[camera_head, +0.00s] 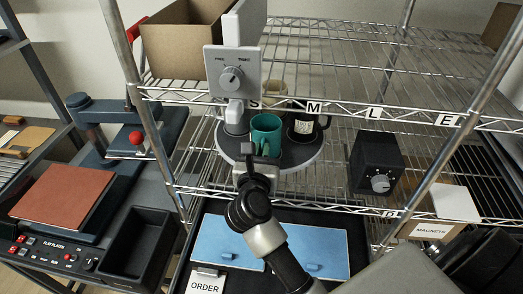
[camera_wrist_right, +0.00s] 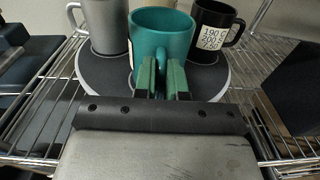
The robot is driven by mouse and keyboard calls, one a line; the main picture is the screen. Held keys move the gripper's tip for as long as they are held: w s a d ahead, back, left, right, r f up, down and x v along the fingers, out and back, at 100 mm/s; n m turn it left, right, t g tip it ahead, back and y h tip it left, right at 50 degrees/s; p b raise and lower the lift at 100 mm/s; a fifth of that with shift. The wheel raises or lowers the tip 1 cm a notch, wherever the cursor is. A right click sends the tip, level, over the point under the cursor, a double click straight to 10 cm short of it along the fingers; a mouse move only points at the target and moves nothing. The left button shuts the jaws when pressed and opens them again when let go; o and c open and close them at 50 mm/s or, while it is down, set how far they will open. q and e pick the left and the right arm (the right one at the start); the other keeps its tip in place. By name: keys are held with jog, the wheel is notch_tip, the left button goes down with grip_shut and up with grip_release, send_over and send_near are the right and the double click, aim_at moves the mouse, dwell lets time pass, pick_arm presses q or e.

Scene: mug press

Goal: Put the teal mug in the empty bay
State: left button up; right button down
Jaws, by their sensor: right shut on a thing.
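The teal mug (camera_head: 266,131) is upright at the front of a round dark platter (camera_head: 308,160) on the wire rack. It also shows in the right wrist view (camera_wrist_right: 165,40). My right gripper (camera_head: 262,152) reaches it from the front; its fingers (camera_wrist_right: 162,78) are shut on the mug's near side, probably at the handle. Whether the mug's base touches the platter is hard to tell. A silver-grey mug (camera_wrist_right: 107,27) stands behind left, a black labelled mug (camera_wrist_right: 213,30) behind right, and a beige mug (camera_head: 272,93) at the back. My left gripper is out of view.
A grey dial unit (camera_head: 235,75) stands close above the platter's left side. The wire shelf (camera_head: 340,55) lies above and behind. A black dial box (camera_head: 375,162) is at right. Blue panels (camera_head: 225,245) lie below. A press (camera_head: 110,125) stands at left.

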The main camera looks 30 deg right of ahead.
jog(key=shift+f, duration=0.2)
jog(key=c, duration=1.2)
grip_release()
jog(key=shift+r, duration=0.25)
jog(key=shift+s+a+f, duration=0.2)
jog(key=shift+s, duration=0.05)
jog(key=b+v, duration=0.3)
jog(key=v, duration=0.4)
jog(key=shift+r, duration=0.15)
